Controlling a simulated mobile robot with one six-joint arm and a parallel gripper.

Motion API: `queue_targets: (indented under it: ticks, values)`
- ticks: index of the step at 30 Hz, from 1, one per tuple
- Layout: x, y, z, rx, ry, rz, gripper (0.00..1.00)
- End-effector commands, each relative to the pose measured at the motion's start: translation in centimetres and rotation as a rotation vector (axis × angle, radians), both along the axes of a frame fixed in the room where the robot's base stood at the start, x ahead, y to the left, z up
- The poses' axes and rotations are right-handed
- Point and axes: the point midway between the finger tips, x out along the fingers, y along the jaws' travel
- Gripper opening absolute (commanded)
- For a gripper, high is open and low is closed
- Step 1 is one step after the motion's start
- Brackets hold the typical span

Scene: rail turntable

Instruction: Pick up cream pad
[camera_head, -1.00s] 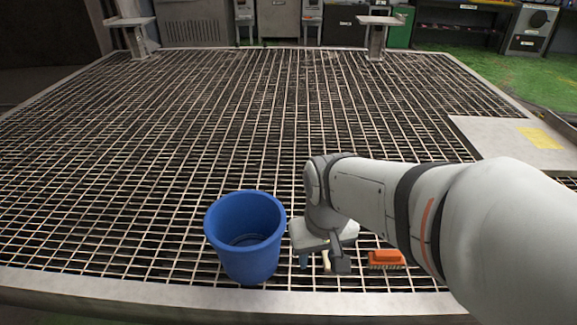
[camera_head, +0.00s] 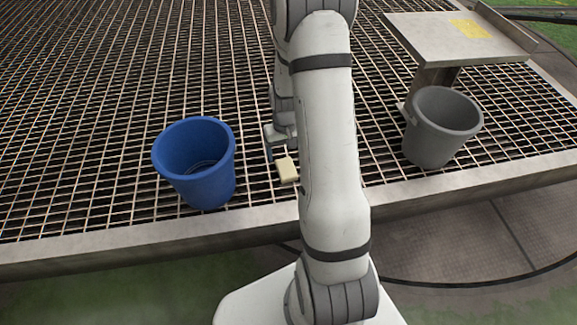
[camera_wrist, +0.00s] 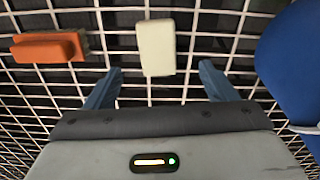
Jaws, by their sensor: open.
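The cream pad (camera_head: 286,169) lies on the metal grating, just right of the blue bucket and partly beside my arm in the head view. In the wrist view the cream pad (camera_wrist: 157,48) is an upright pale block just beyond the fingertips, lined up with the gap between them. My gripper (camera_wrist: 158,78) is open and empty, with one blue-grey finger on each side of the gap. In the head view the gripper is mostly hidden behind my arm, with a finger showing near the pad.
An orange brush (camera_wrist: 48,47) lies left of the pad in the wrist view. A blue bucket (camera_head: 197,165) stands left of the pad and also shows at the wrist view's right edge (camera_wrist: 293,60). A grey bucket (camera_head: 441,127) stands right, beside a raised metal plate (camera_head: 440,40).

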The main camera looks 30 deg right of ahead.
Motion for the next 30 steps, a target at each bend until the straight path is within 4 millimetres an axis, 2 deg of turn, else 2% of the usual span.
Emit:
queue_targets:
  ticks: [9,14,21,30]
  values:
    - [0.2,-0.6,-3.8,0.002,0.005,-0.007,0.78]
    - [0.3,-0.6,-5.1,0.001,0.004,-0.007,0.78]
    - [0.4,-0.7,-8.6,0.002,0.005,-0.007,0.78]
    - [0.4,-0.7,-8.9,0.001,0.003,-0.008,0.77]
